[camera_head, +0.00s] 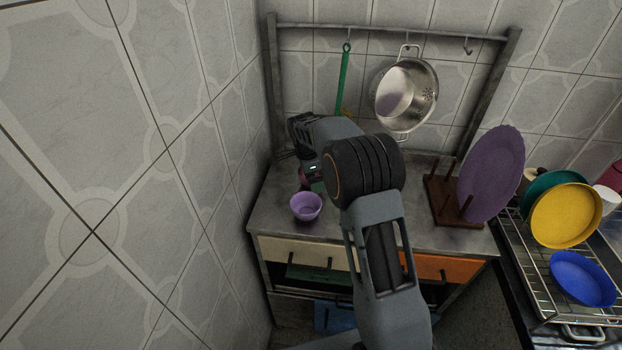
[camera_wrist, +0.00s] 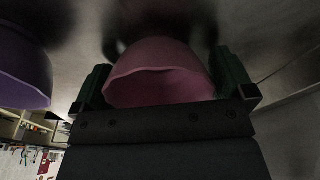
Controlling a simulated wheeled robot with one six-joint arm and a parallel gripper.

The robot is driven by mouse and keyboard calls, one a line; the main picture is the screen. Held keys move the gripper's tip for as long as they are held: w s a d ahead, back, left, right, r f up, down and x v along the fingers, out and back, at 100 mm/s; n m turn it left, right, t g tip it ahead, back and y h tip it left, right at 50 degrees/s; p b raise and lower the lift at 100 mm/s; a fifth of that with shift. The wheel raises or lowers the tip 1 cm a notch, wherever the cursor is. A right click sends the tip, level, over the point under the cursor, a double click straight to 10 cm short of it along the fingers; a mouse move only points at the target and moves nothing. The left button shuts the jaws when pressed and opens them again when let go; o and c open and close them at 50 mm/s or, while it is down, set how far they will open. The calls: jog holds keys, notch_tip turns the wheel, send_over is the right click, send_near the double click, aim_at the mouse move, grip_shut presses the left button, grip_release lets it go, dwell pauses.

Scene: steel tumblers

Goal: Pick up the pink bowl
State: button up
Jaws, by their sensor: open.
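The pink bowl (camera_wrist: 158,72) fills the middle of the wrist view, between the two green fingers of my gripper (camera_wrist: 165,80). The fingers are open, one on each side of the bowl; I cannot tell if either touches it. In the head view my arm hides most of the bowl; only a small pink part (camera_head: 303,174) shows beside my gripper (camera_head: 314,182), low over the grey counter (camera_head: 268,212).
A purple bowl (camera_head: 306,207) stands close by on the counter, also at the left of the wrist view (camera_wrist: 22,70). A tiled wall is at left. A steel colander (camera_head: 422,88) hangs behind. A purple plate (camera_head: 492,175) stands in a wooden rack at right.

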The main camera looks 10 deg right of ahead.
jog(key=shift+c, duration=0.4)
jog(key=c, duration=0.7)
jog(key=shift+o, duration=0.2)
jog(key=shift+r, duration=0.15)
